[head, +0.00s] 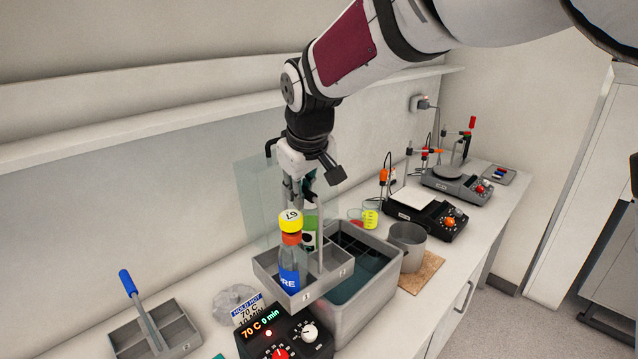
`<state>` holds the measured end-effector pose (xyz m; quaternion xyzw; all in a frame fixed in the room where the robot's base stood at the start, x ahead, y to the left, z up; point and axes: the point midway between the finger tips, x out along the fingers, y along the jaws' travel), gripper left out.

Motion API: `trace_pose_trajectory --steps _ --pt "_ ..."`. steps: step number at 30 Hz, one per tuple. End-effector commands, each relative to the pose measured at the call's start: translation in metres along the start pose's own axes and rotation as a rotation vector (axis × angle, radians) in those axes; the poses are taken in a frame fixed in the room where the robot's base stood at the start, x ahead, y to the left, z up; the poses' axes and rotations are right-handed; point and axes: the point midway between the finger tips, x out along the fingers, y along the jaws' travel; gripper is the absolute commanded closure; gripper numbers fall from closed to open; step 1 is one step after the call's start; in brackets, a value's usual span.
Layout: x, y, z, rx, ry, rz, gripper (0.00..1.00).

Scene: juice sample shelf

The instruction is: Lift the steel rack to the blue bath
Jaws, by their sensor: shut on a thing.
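The steel rack (318,283) is a grey divided tray with a thin upright rod. It carries a bottle with a yellow cap, an orange neck band and a blue label (289,268), and a green-labelled bottle (309,222) behind it. My gripper (301,188) is above the rack, shut on its upright handle; the fingertips are partly hidden by the bottles. The bath (372,290) is a grey tub with dark blue-green liquid. The rack overlaps the bath's left side in the head view and looks raised; its exact height above the rim cannot be told.
A control box (283,338) reading 70 C stands in front of the bath. A clear panel (252,195) rises behind. A steel pot (408,242) and a black hotplate (428,217) stand to the right.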

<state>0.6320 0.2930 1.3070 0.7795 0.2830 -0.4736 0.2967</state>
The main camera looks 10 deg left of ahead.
Motion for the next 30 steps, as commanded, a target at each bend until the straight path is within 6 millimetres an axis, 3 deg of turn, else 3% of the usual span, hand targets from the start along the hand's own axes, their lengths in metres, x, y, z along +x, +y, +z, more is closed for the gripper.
trace_pose_trajectory --steps 30 --pt "-0.018 -0.07 -0.002 -0.004 0.006 0.001 1.0"
